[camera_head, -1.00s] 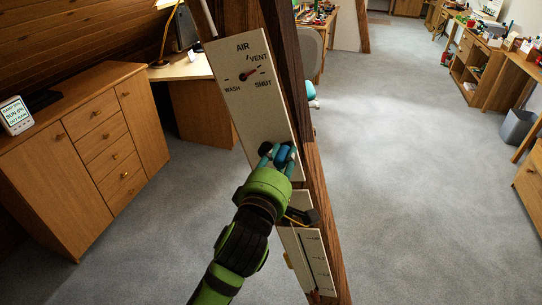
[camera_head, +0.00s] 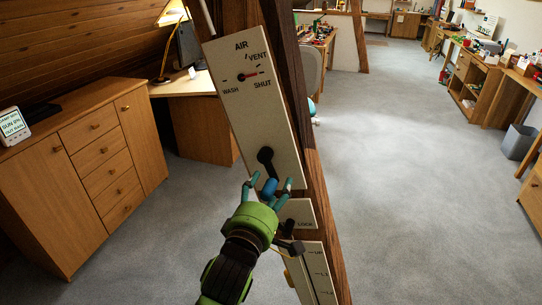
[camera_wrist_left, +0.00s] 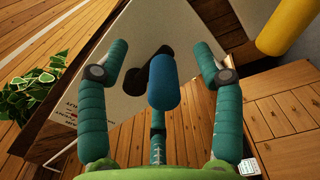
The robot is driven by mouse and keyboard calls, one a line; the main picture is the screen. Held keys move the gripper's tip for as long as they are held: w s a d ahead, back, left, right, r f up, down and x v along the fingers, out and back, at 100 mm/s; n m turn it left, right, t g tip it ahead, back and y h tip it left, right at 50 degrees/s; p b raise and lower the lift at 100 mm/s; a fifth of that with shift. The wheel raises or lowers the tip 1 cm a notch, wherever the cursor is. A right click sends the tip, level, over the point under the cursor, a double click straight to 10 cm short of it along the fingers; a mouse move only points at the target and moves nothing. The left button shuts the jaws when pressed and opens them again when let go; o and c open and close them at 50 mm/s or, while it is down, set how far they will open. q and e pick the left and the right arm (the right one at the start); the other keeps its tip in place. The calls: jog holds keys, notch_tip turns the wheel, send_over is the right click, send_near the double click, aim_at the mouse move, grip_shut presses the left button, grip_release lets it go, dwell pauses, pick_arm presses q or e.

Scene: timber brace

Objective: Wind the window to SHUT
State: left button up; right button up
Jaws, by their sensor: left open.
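The cream panel (camera_head: 248,110) on the timber post carries a dial marked AIR, VENT, SHUT and WASH. Its red pointer (camera_head: 250,75) points right, between VENT and SHUT. Below it is a black crank (camera_head: 265,157) with a blue handle (camera_head: 269,187) hanging down from its hub. My left gripper (camera_head: 269,184) is open, its teal fingers on either side of the handle. In the left wrist view the blue handle (camera_wrist_left: 165,82) stands between the spread fingers, with gaps visible at both sides. My right gripper is not in view.
A smaller panel marked LOCK (camera_head: 304,212) and a scale panel (camera_head: 318,270) sit lower on the post (camera_head: 322,215). A wooden cabinet (camera_head: 95,150) stands at left and a desk (camera_head: 195,85) behind. Carpet at right is clear.

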pick_arm(q)
jog(key=shift+s, duration=0.1)
jog(key=shift+p+v, duration=0.35)
jog(key=shift+v, duration=0.6)
jog(key=shift+p+v, duration=0.6)
jog(key=shift+v, duration=2.2)
jog(key=shift+r, duration=0.1)
